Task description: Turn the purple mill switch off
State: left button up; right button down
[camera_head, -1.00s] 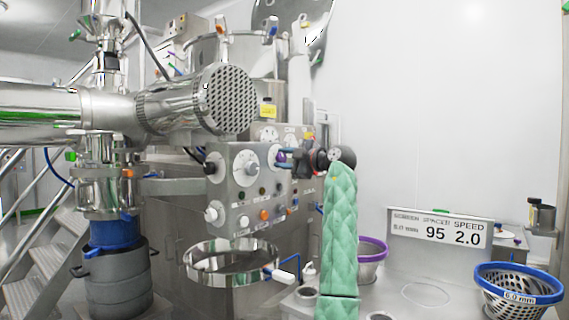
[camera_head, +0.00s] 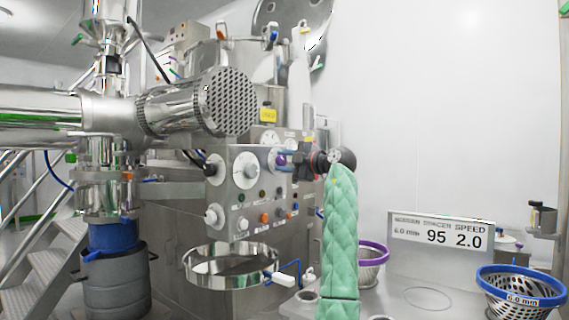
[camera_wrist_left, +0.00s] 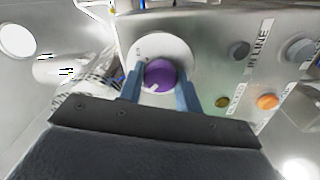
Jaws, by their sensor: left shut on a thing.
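The purple mill switch (camera_head: 281,160) is a round knob on the front of the grey control panel (camera_head: 238,190). In the left wrist view the purple knob (camera_wrist_left: 161,73) sits on a round white dial plate, and its pale pointer mark points down and to the left. My left gripper (camera_head: 287,160) reaches the panel from the right, with the green padded arm below it. In the left wrist view its two blue-grey fingers (camera_wrist_left: 160,82) stand on either side of the knob, shut on it. The dial lettering is too small to read. My right gripper is out of view.
Other knobs and an orange button (camera_wrist_left: 267,102) sit close by on the panel. A steel ring-shaped pan (camera_head: 232,277) is below it. A purple-rimmed basket (camera_head: 372,252), a speed sign (camera_head: 440,232) and a blue-rimmed basket (camera_head: 520,287) stand right of my arm.

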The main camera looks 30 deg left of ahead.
pick_arm(q)
jog(key=o, duration=1)
jog(key=shift+d, duration=0.15)
jog(key=d, duration=0.7)
jog(key=shift+s+d, duration=0.2)
jog(key=shift+s, duration=0.15)
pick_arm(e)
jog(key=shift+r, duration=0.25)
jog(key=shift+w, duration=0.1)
